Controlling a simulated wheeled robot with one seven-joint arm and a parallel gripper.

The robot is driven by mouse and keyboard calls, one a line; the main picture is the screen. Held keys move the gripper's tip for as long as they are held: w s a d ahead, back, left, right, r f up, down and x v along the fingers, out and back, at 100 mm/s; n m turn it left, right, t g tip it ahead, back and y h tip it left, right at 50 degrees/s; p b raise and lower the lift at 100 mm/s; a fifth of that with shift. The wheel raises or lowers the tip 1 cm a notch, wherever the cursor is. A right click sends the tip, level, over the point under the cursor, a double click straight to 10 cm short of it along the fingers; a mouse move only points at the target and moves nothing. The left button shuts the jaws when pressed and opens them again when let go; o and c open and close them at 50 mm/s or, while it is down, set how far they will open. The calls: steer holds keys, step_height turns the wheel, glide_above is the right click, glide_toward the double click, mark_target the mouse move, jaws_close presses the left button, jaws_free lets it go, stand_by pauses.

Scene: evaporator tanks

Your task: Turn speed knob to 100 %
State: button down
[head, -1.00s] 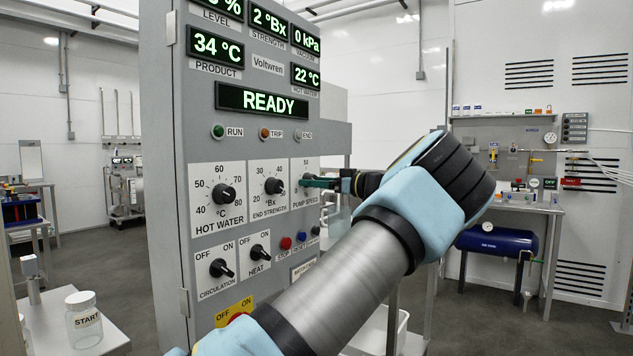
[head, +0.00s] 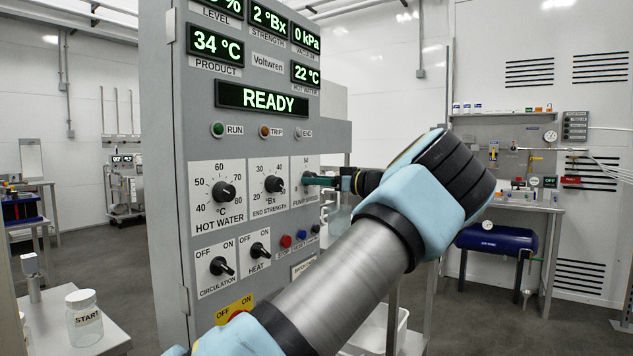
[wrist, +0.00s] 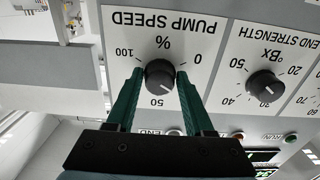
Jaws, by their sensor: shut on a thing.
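The speed knob (wrist: 160,77) is a dark round knob on the white PUMP SPEED plate (wrist: 200,22), which appears upside down in the wrist view. Its scale shows 0 at right, 50 at bottom and 100 at left. The knob's pale mark seems to point to the lower right in that view, between 0 and 50. My gripper (wrist: 161,76) has its two green fingers on either side of the knob, shut on it. In the head view my gripper (head: 308,179) reaches the panel from the right and hides the knob and much of its plate.
The END STRENGTH knob (wrist: 264,86) sits beside the pump plate. The HOT WATER knob (head: 224,192) is further left, with CIRCULATION (head: 220,267) and HEAT (head: 259,251) switches below. Small buttons (head: 301,235) sit below my gripper. The display (head: 268,100) reads READY.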

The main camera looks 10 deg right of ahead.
steer(key=shift+f+m+b, duration=0.1)
steer(key=shift+m+b, duration=0.2)
steer(key=m+p, duration=0.3)
steer(key=m, duration=0.6)
steer(key=m+p, duration=0.2)
steer(key=m, duration=0.6)
steer(key=r+m+p, duration=0.1)
steer(key=m+p, duration=0.2)
steer(key=m, duration=0.6)
steer(key=shift+m+p, duration=0.3)
steer(key=shift+p, duration=0.05)
steer(key=shift+f+m+p, duration=0.2)
steer(key=shift+m+p, duration=3.5)
steer(key=shift+m, duration=0.6)
